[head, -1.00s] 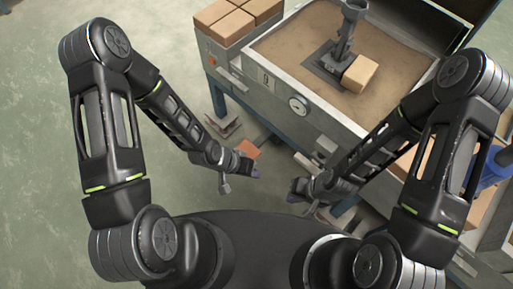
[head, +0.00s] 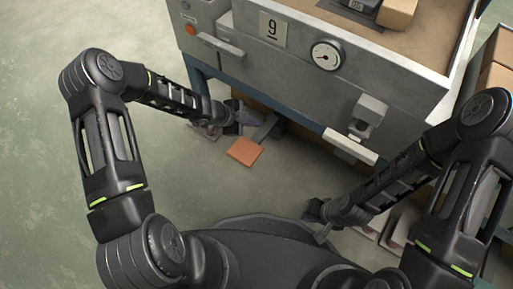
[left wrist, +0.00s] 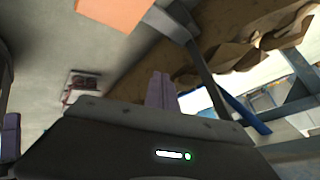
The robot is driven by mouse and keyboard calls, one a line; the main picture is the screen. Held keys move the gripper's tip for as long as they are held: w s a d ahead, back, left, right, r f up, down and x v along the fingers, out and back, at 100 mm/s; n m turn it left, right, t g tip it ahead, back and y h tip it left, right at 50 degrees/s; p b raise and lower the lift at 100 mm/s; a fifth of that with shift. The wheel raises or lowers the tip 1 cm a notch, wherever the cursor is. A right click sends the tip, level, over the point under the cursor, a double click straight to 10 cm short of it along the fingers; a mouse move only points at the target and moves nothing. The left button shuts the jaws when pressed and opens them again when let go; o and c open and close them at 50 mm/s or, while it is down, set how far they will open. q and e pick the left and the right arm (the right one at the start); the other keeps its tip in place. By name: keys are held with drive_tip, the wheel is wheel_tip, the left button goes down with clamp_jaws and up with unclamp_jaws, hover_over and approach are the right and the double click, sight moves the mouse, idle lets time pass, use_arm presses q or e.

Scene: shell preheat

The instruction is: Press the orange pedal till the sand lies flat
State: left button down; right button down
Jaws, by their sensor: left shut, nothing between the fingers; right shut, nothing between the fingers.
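The orange pedal (head: 245,151) is a flat square plate at the end of a dark lever, low in front of the grey machine. It also shows at the top of the left wrist view (left wrist: 115,12). My left gripper (head: 245,117) is shut and empty, just above and behind the pedal in the head picture; I see no contact. Its purple fingers (left wrist: 161,92) are together in the left wrist view. My right gripper (head: 312,212) is to the lower right of the pedal, apart from it, shut and empty. Sand (head: 420,40) shows in the machine's top bed.
The grey machine (head: 300,75) carries a dial gauge (head: 326,55), a plate marked 9 (head: 272,29) and a light handle (head: 350,146). A tan block (head: 397,12) lies on the sand. The green floor (head: 60,180) at left is clear.

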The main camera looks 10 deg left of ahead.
sight(251, 141)
use_arm(q)
drive_tip(key=shift+w+a+f+m, duration=0.45)
drive_tip(key=shift+w+f+m, duration=0.05)
drive_tip(key=shift+w+f, duration=0.15)
use_arm(e)
drive_tip(key=shift+f, duration=0.7)
use_arm(q)
drive_tip(key=shift+b, duration=0.35)
use_arm(e)
drive_tip(key=shift+f, duration=0.1)
